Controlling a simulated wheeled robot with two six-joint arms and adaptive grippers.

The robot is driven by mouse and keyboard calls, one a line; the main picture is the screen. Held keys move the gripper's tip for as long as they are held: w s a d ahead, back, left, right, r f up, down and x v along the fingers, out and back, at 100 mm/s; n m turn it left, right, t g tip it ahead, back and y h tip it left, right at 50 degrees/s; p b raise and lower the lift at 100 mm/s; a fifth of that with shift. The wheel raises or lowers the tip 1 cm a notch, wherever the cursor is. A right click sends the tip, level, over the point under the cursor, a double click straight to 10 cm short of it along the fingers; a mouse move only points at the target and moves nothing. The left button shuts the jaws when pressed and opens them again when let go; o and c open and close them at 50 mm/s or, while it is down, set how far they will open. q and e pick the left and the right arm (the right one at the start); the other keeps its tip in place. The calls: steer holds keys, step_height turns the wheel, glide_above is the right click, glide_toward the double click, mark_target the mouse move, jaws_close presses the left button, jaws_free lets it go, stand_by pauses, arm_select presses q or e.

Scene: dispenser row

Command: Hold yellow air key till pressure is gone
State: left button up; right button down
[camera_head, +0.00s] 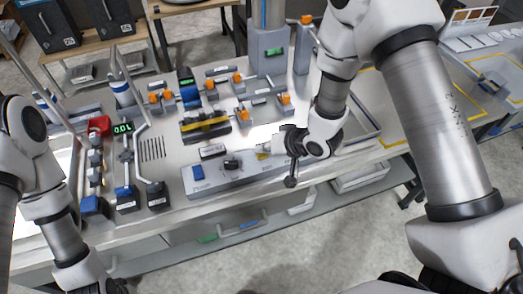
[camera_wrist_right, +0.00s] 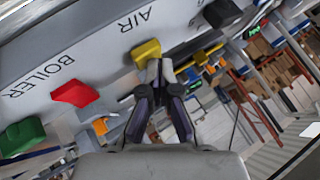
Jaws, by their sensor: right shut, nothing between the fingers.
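The yellow air key (camera_wrist_right: 146,52) sits on a pale panel under the word AIR in the right wrist view. My right gripper (camera_wrist_right: 159,72) is shut and empty, its fingertips right at the lower edge of this key. They look to be touching it, but I cannot be sure. In the head view my right gripper (camera_head: 274,146) is at the right part of the control panel (camera_head: 240,178), and a bit of yellow (camera_head: 262,155) shows beside its tips. My left arm comes in at the left edge; its fingers are out of the picture.
A red key (camera_wrist_right: 75,92) by the word BOILER and a green key (camera_wrist_right: 22,137) are on the same panel; a black key (camera_wrist_right: 222,12) is on the other side. A small display (camera_head: 122,128) shows green digits, seemingly near zero. Orange-handled valves (camera_head: 210,85) stand behind.

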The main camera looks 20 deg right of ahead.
mark_target(264, 154)
steer(key=shift+r, duration=0.1)
stand_by(0.5)
steer(key=shift+r+p, duration=0.9)
steer(key=shift+p, duration=0.05)
step_height(264, 154, up, 5)
steer(key=p, duration=0.4)
steer(key=shift+p, duration=0.3)
steer(key=shift+f, duration=0.1)
